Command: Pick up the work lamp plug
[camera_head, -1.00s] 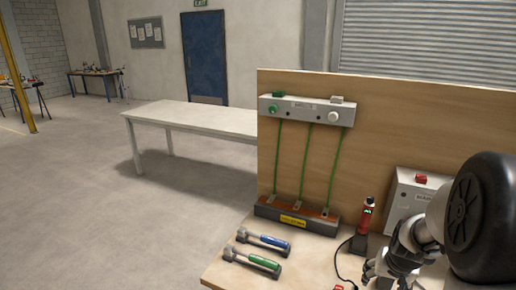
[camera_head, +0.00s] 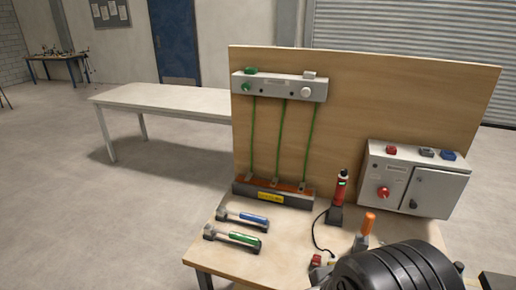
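A red work lamp (camera_head: 341,186) with a small green light stands upright in a dark holder on the workbench. Its black cable runs down and forward to a small red plug (camera_head: 316,261) near the bottom edge of the head view. The plug lies close to the rounded black part of my arm, which fills the bottom right of the picture.
Blue-handled (camera_head: 243,219) and green-handled (camera_head: 232,237) tools lie at the bench's left. An orange-handled item (camera_head: 369,223) stands right of the lamp. An upright wooden panel (camera_head: 340,110) carries a grey control box (camera_head: 416,181). A long white table (camera_head: 160,100) stands behind, left.

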